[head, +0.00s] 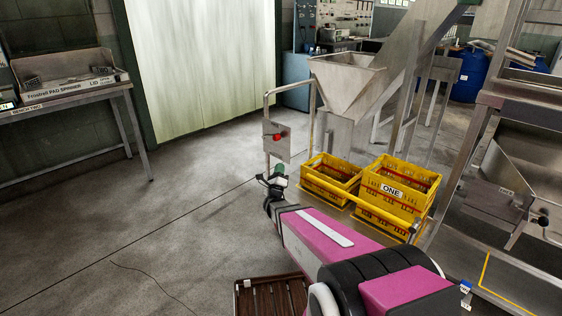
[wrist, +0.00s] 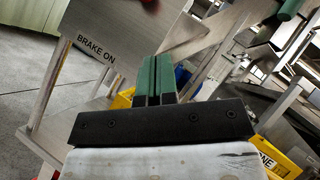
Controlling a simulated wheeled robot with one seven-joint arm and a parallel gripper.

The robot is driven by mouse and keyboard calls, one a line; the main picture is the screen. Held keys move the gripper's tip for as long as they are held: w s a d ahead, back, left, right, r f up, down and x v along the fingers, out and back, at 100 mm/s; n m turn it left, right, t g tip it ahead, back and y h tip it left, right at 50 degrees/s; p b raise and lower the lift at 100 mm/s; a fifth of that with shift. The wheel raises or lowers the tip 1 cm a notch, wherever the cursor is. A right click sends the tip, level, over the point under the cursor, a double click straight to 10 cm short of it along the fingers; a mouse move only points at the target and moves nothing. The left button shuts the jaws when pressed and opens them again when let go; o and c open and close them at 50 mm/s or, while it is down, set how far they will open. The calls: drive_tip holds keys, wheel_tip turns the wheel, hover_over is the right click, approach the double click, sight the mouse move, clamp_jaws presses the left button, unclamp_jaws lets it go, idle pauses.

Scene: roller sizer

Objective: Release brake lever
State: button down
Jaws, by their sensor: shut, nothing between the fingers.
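A grey metal plate (head: 278,150) on a bent pipe frame carries a red knob (head: 278,136). In the wrist view the plate (wrist: 110,45) fills the upper left and reads "BRAKE ON". Part of the red knob (wrist: 150,5) shows at the top edge, cut off. My gripper (wrist: 157,62) has green fingers, closed together with nothing between them, to the right of the lettering. In the head view my gripper (head: 279,170) is just below the plate, partly hidden by my arm. A lever arm cannot be made out clearly, and I cannot tell whether the fingers touch the plate.
Yellow crates (head: 330,178) stand right of the plate; one (head: 400,188) is labelled "ONE". A metal hopper (head: 346,80) rises behind. A green cylinder (wrist: 291,9) shows at the wrist view's upper right. A brown slatted tray (head: 270,296) lies below my arm. The floor at left is open.

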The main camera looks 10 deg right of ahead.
drive_tip(key=shift+v, duration=1)
drive_tip(key=shift+y, duration=0.3)
drive_tip(key=s+a+f+n+g+y, duration=0.1)
drive_tip(key=s+f+n+g+y, duration=0.35)
drive_tip(key=n, duration=0.55)
drive_tip(key=s+a+f+n+g+y, duration=0.1)
drive_tip(key=s+f+n+g+y, duration=0.15)
drive_tip(key=n+g+y, duration=0.5)
drive_tip(key=s+d+n+g+h, duration=0.2)
drive_tip(key=s+n+g, duration=0.3)
drive_tip(key=s, duration=0.3)
drive_tip(key=s+d+n+g+h, duration=0.1)
drive_tip(key=s+d+n+g, duration=0.1)
drive_tip(key=s+n+g, duration=0.3)
drive_tip(key=s+n, duration=0.2)
drive_tip(key=s, duration=0.1)
drive_tip(key=shift+r+g+h, duration=0.25)
drive_tip(key=shift+g+h, duration=0.15)
